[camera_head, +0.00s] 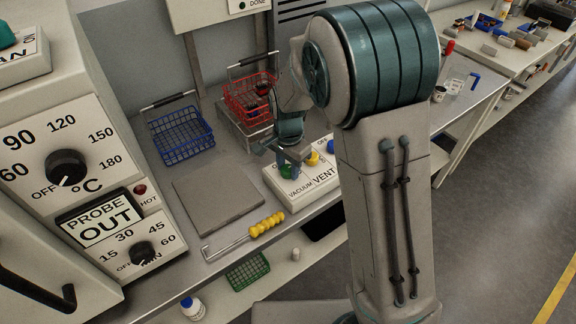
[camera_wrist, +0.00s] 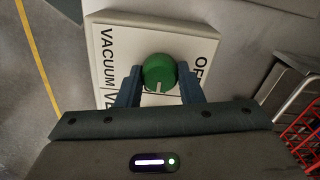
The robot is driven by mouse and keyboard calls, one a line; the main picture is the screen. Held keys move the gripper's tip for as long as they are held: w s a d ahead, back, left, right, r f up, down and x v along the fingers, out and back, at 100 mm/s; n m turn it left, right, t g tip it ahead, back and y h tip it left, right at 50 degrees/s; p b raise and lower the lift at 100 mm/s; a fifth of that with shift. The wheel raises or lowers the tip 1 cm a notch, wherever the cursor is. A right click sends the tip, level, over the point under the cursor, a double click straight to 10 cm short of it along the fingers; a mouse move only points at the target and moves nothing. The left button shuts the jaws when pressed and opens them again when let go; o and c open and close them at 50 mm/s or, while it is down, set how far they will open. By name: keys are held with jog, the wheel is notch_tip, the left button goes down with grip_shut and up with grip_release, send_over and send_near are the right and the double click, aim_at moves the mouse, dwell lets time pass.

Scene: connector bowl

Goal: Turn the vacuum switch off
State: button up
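The white control box (camera_head: 297,203) on the bench carries the labels VACUUM and VENT. Its green vacuum knob (camera_head: 286,172) is partly hidden by my gripper (camera_head: 291,158) in the head view. In the wrist view the green knob (camera_wrist: 160,70) sits between the two fingers of my gripper (camera_wrist: 160,80), which appear to touch it on both sides. The knob's white mark points down in that view, towards the gripper's palm. The OFF label is beside the knob, to the right, partly covered by a finger.
A yellow knob (camera_head: 312,158) and a blue knob (camera_head: 331,146) are on the same box. A grey plate (camera_head: 218,205), a yellow-handled hook (camera_head: 255,230), a blue basket (camera_head: 182,135) and a red basket (camera_head: 248,97) are nearby. The oven (camera_head: 85,150) stands left.

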jog(key=shift+n, duration=0.4)
jog(key=n+b, duration=0.1)
jog(key=n, duration=0.2)
jog(key=shift+n, duration=0.4)
jog(key=n+b, duration=0.1)
jog(key=n, duration=0.3)
jog(key=shift+n, duration=0.3)
jog(key=n, duration=0.4)
jog(key=shift+b, duration=0.3)
jog(key=n, duration=0.4)
jog(key=shift+n, duration=0.3)
jog(key=shift+a, duration=0.1)
jog(key=o, duration=1)
jog(key=shift+c, duration=0.2)
